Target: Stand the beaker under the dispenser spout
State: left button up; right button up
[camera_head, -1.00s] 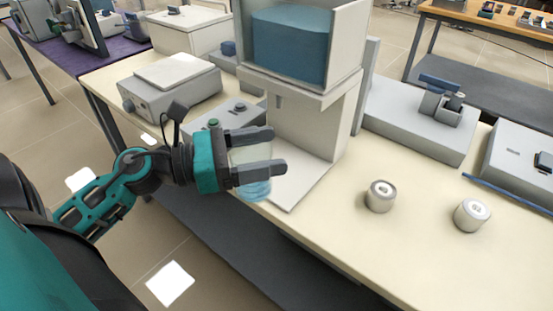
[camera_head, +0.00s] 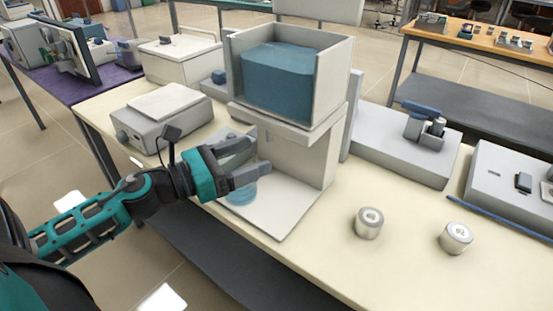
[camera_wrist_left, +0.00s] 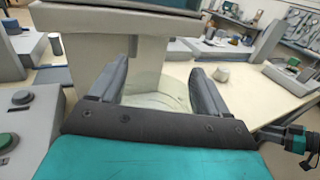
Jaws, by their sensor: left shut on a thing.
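The clear beaker (camera_head: 240,194) with a bluish base shows partly below the fingers of my left gripper (camera_head: 257,160). The left gripper is shut on the beaker, which looks upright over the left part of the dispenser's base plate (camera_head: 285,213). I cannot tell whether its bottom touches the plate. The dispenser (camera_head: 305,160) is a pale stand with an open tank of blue liquid (camera_head: 285,80). Its small spout (camera_head: 268,134) hangs under the tank, close to the fingertips. In the left wrist view the see-through beaker (camera_wrist_left: 165,92) shows faintly between the two fingers.
Two small metal cylinders, one (camera_head: 369,222) and another (camera_head: 456,238), stand right of the dispenser. A grey box (camera_head: 405,145) is behind them. The front edge of the bench runs below the gripper.

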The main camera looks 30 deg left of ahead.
pick_arm(q)
jog(key=w, duration=1)
jog(key=f, duration=0.2)
jog(key=f+b, duration=0.1)
jog(key=f, duration=0.3)
jog(key=shift+s+d+f, duration=0.35)
jog(key=shift+w+f, duration=0.15)
jog(key=shift+w, duration=0.05)
pick_arm(e)
jog(key=shift+w+a+f, duration=0.1)
jog(key=shift+w+a, duration=0.1)
jog(key=shift+a, duration=0.05)
pick_arm(q)
jog(key=shift+f+b, duration=0.2)
jog(key=shift+b, duration=0.2)
jog(key=o, duration=1.4)
pick_arm(e)
jog(key=shift+f, duration=0.2)
